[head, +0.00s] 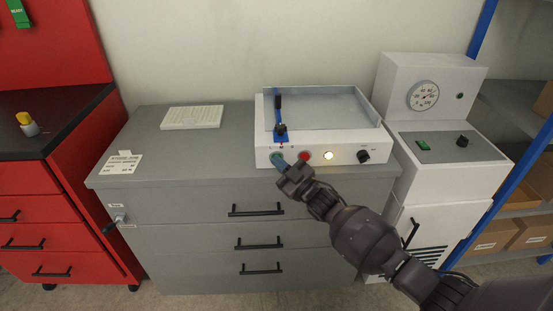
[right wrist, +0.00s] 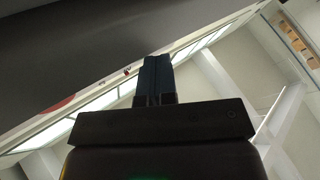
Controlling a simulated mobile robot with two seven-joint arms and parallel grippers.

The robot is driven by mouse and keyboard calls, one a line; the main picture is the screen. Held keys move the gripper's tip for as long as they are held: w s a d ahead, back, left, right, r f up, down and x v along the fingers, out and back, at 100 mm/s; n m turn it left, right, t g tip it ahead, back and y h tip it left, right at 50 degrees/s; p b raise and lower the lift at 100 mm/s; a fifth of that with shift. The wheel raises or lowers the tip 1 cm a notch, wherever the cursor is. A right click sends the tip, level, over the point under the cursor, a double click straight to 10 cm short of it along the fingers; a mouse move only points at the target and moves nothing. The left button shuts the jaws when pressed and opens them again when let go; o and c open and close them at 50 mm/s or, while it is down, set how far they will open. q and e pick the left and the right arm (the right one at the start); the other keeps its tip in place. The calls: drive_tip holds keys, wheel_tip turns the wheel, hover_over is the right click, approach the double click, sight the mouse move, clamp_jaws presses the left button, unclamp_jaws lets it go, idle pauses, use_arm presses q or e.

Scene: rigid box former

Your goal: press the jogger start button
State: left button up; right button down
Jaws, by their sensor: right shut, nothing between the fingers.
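The jogger (head: 340,150) is a white open-topped box with a front panel, standing on a grey drawer cabinet. Its panel carries a green button (head: 275,156) at the left, a red button (head: 304,156), a glowing pale yellow lamp (head: 328,156) and a black knob (head: 363,156). The shut fingers also show in the right wrist view (right wrist: 158,72). My left gripper is not in view.
The grey cabinet (head: 150,135) holds a pale ribbed pad (head: 192,117) and a paper label (head: 122,162). A blue-based black lever (head: 279,115) stands at the jogger's left. A white machine with a gauge (head: 423,96) is at the right, a red cabinet (head: 60,190) at the left.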

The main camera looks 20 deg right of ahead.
drive_tip(key=shift+s, duration=0.1)
use_arm(q)
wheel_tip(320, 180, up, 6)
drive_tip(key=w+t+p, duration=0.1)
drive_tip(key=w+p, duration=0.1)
drive_tip(key=p, duration=0.1)
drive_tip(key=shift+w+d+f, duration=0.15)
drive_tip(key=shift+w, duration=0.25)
use_arm(e)
drive_tip(key=s+a, duration=0.2)
drive_tip(key=s, duration=0.4)
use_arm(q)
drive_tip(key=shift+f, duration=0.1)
use_arm(e)
drive_tip(key=shift+s, duration=0.1)
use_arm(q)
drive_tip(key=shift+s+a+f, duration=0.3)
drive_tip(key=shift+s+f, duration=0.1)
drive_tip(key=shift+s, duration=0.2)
use_arm(e)
drive_tip(key=shift+d, duration=0.1)
